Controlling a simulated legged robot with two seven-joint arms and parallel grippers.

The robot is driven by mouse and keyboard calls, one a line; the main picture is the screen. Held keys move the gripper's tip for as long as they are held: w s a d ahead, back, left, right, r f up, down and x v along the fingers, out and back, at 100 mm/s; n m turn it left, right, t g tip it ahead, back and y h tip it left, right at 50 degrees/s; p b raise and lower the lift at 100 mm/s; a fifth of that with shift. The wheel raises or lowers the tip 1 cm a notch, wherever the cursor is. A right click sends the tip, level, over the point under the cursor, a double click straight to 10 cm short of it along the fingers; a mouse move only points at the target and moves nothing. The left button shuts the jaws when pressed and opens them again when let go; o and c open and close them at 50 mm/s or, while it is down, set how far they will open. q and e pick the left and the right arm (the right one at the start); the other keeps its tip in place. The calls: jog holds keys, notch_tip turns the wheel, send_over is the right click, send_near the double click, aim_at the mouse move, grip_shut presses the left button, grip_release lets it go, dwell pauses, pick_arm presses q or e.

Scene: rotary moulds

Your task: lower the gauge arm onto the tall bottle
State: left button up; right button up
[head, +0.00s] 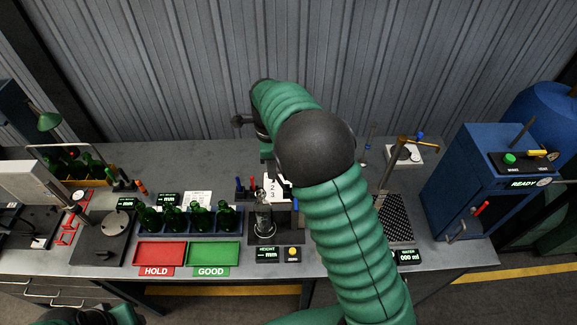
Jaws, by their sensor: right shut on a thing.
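The tall bottle (264,216) looks grey and glassy. It stands upright on the round base of the height station, behind the HEIGHT display (267,255), which shows dashes and mm. My right arm reaches over the bench from the lower right and bends down behind the station. My right gripper (266,157) is above and behind the bottle, shut on the gauge arm. My own arm and wrist hide most of the gauge arm and the grip, so the gap between the gauge arm and bottle top cannot be told. My left gripper is out of view; only part of my left arm shows at the bottom left.
Several green bottles stand in a rack (190,233) left of the station. A red HOLD tray (160,253) and a green GOOD tray (213,253) lie in front. A yellow button (292,254) is beside the display. A blue machine (480,180) stands at the right.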

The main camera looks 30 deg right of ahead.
jog(key=shift+w+a+f, duration=0.45)
jog(key=shift+a, duration=0.25)
jog(key=shift+w+a+f, duration=0.4)
jog(key=shift+a+f, duration=0.05)
jog(key=shift+a, duration=0.2)
jog(key=shift+w+a+f, duration=0.45)
jog(key=shift+a, duration=0.25)
jog(key=shift+w+a+f, duration=0.3)
jog(key=shift+a+f, duration=0.05)
jog(key=o, duration=1.7)
notch_tip(320, 180, up, 7)
jog(key=p, duration=0.6)
